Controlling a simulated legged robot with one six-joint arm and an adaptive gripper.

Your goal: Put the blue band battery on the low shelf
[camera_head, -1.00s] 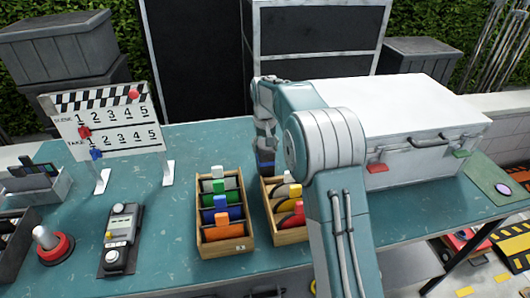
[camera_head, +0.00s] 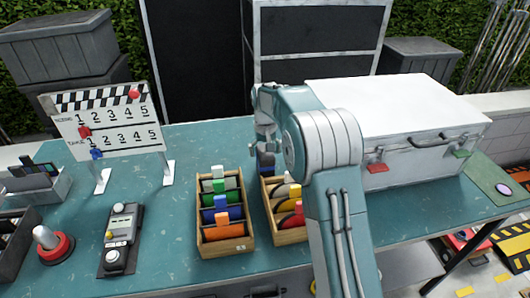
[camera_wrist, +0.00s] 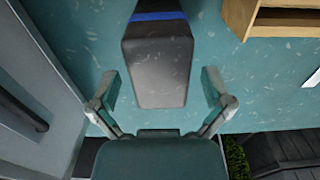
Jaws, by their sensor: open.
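The blue band battery (camera_wrist: 158,65) is a dark grey block with a blue stripe near the top edge of the wrist view. It rests on the teal table. In the head view it shows only as a small dark piece (camera_head: 266,160) beneath my gripper, mostly hidden. My gripper (camera_wrist: 159,82) is open in the wrist view, with one finger on each side of the battery's near part. Gaps show between both fingers and the battery. I cannot make out the low shelf for sure.
Two wooden trays, left (camera_head: 248,236) and right (camera_head: 292,237), hold coloured cards in front of my gripper. A white case (camera_head: 410,155) stands close on the right. A clapperboard (camera_head: 107,125) and a handset (camera_head: 121,236) are left. Clear table lies between clapperboard and trays.

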